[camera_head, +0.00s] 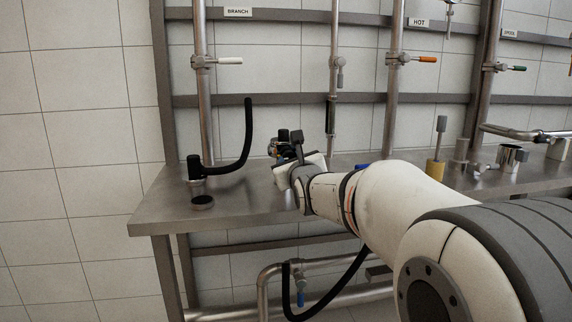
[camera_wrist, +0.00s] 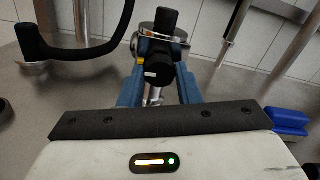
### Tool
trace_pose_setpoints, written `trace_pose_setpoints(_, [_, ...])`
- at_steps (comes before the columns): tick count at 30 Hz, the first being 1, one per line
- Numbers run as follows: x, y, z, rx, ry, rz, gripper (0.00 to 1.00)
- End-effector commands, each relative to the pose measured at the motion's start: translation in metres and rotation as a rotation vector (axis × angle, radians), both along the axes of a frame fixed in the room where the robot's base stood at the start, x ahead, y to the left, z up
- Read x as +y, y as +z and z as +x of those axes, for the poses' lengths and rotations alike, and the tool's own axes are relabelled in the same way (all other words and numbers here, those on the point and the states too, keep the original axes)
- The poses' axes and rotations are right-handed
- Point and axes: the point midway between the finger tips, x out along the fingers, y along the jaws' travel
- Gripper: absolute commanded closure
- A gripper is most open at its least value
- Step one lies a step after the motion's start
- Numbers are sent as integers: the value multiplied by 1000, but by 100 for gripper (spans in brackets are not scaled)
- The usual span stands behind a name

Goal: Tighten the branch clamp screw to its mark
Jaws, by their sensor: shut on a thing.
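A clamp with a bright metal ring (camera_wrist: 186,46) sits around a black upright piece (camera_wrist: 166,20) in the wrist view. A black knob with a short white mark (camera_wrist: 152,73), which looks like the clamp screw, faces me below the ring. A small yellow piece shows beside the ring. My gripper (camera_wrist: 160,78) has its blue fingers on both sides of the knob and is shut on it. In the head view my gripper (camera_head: 284,160) is over the bench at the clamp's black top (camera_head: 283,135); the screw is hidden there.
A curved black hose (camera_head: 246,130) rises from a black fitting (camera_head: 194,166) left of my gripper. The BRANCH pipe (camera_head: 204,110) stands behind. A blue block (camera_wrist: 288,121) lies close on the right. Metal and yellow parts (camera_head: 435,168) stand farther right on the steel bench (camera_head: 155,218).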

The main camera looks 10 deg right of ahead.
Motion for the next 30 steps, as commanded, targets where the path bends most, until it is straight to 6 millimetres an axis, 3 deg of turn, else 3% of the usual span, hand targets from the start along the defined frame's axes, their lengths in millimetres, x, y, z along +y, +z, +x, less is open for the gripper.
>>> trace_pose_setpoints(21, [0, 1, 0, -1, 0, 70, 93])
trace_pose_setpoints(22, [0, 0, 0, -1, 0, 70, 68])
trace_pose_setpoints(30, [0, 0, 0, 0, 0, 70, 48])
